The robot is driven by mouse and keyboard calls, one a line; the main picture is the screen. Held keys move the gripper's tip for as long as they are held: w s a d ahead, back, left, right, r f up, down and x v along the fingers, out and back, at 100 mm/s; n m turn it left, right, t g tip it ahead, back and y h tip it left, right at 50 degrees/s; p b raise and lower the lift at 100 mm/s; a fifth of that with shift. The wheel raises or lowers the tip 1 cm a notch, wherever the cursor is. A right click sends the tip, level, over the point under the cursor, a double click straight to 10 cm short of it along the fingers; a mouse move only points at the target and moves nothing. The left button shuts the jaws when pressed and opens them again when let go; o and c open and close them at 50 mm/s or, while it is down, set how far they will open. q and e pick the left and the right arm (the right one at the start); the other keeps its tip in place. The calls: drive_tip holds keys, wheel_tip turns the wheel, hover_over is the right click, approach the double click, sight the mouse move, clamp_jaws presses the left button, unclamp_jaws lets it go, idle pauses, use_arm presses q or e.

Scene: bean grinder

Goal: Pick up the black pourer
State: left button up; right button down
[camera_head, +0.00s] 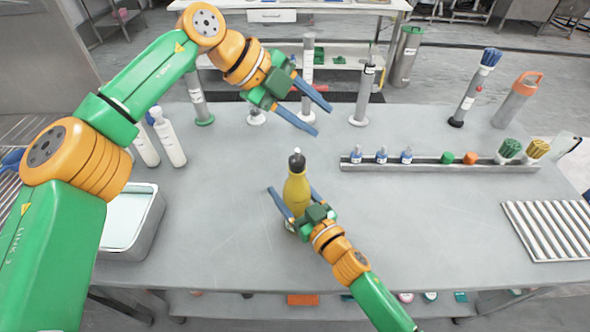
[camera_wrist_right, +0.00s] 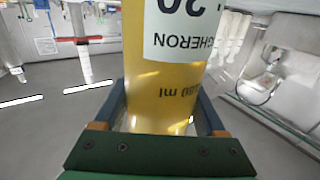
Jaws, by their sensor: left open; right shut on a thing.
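The black pourer (camera_head: 296,160) sits on the top of a yellow bottle (camera_head: 297,190) near the middle of the grey table, with a small pale tip above it. My right gripper (camera_head: 292,190) is shut around the bottle's body, which stands roughly upright. The right wrist view shows the labelled yellow bottle (camera_wrist_right: 175,85) between the fingers. I cannot tell whether the bottle touches the table. My left gripper (camera_head: 321,120) is open and empty, above and beyond the pourer, with its fingers pointing right and down.
A rack (camera_head: 440,167) with small bottles and brushes lies to the right. A metal tray (camera_head: 130,222) and white bottles (camera_head: 167,138) are at the left. Several cylinders on bases, such as one grey cylinder (camera_head: 365,90), line the back edge. A ribbed rack (camera_head: 550,230) is at the far right.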

use_arm(q)
drive_tip(key=d+m+t+h, duration=0.3)
drive_tip(key=d+m+h, duration=0.3)
drive_tip(key=d+m, duration=0.45)
wheel_tip(320, 180, up, 4)
drive_tip(key=s+a+m+t+h, duration=0.2)
drive_tip(key=s+m+t+h, duration=0.15)
drive_tip(key=m+t, duration=0.35)
drive_tip(key=n+t+y, duration=0.6)
drive_tip(key=n+y, duration=0.1)
drive_tip(key=y, duration=0.8)
approach(297, 161)
drive_tip(key=w+r, duration=0.1)
drive_tip(key=w, duration=0.1)
drive_tip(key=w+d, duration=0.2)
drive_tip(key=w, duration=0.9)
drive_tip(key=shift+w+d+f, duration=0.2)
drive_tip(key=shift+d, duration=0.05)
drive_tip(key=shift+m, duration=0.25)
clamp_jaws()
